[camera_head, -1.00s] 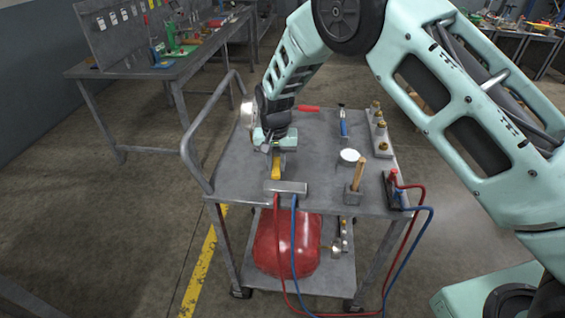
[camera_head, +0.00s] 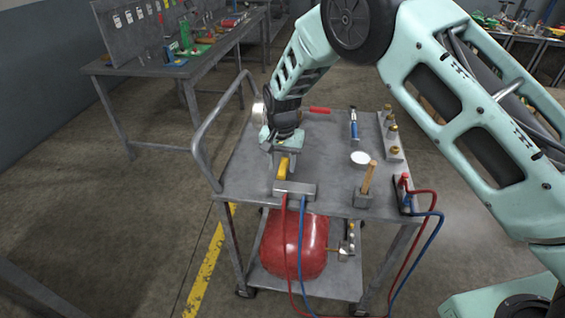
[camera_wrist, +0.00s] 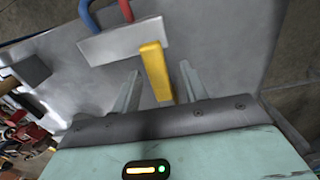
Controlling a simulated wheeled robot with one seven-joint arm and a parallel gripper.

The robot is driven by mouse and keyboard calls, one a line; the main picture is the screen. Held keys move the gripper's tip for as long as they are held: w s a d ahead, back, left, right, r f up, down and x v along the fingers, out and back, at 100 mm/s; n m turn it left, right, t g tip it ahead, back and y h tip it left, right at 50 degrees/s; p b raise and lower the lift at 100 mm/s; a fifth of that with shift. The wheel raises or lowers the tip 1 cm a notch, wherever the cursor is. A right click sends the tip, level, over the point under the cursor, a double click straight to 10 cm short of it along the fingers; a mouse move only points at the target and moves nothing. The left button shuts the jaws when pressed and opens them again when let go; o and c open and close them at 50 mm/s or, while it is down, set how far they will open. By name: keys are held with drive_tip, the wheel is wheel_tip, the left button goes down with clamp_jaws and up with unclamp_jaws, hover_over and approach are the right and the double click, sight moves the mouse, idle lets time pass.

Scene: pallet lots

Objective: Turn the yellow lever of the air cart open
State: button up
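The yellow lever (camera_head: 283,168) sits on a grey valve block (camera_head: 295,190) at the near edge of the cart top. Red and blue hoses run down from the block. My gripper (camera_head: 285,152) is over the cart just behind the lever. In the wrist view my gripper (camera_wrist: 159,70) is open. The yellow lever (camera_wrist: 155,70) reaches between its two fingers, with gaps visible on both sides. The lever points away from the grey block (camera_wrist: 123,42), roughly square to its long side. Whether a finger touches the lever cannot be told from the head view.
The cart top (camera_head: 240,175) also holds a white round lid (camera_head: 360,158), a wooden-handled tool (camera_head: 369,178), a blue-handled tool (camera_head: 354,130) and brass fittings (camera_head: 393,150). A cart handle (camera_head: 200,140) rises at left. A red tank (camera_head: 290,245) sits on the lower shelf.

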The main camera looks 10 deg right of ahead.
sight(282, 166)
wheel_tip(282, 166, up, 17)
drive_tip(key=b, duration=0.2)
drive_tip(key=shift+r, duration=0.2)
idle(0.5)
drive_tip(key=s+r+n+y, duration=0.1)
drive_tip(key=s+n, duration=0.2)
drive_tip(key=s, duration=0.7)
drive_tip(key=s+r+n, duration=0.2)
drive_tip(key=s+n, duration=0.1)
drive_tip(key=s, duration=0.6)
drive_tip(key=s+d+f+n, duration=0.1)
drive_tip(key=s+d+n, duration=0.1)
drive_tip(key=s, duration=0.7)
drive_tip(key=s+d+f+n, duration=0.2)
drive_tip(key=s+d+n, duration=0.1)
drive_tip(key=s, duration=0.6)
drive_tip(key=shift+d+f, duration=0.15)
drive_tip(key=shift+d, duration=0.15)
drive_tip(key=shift+s, duration=0.1)
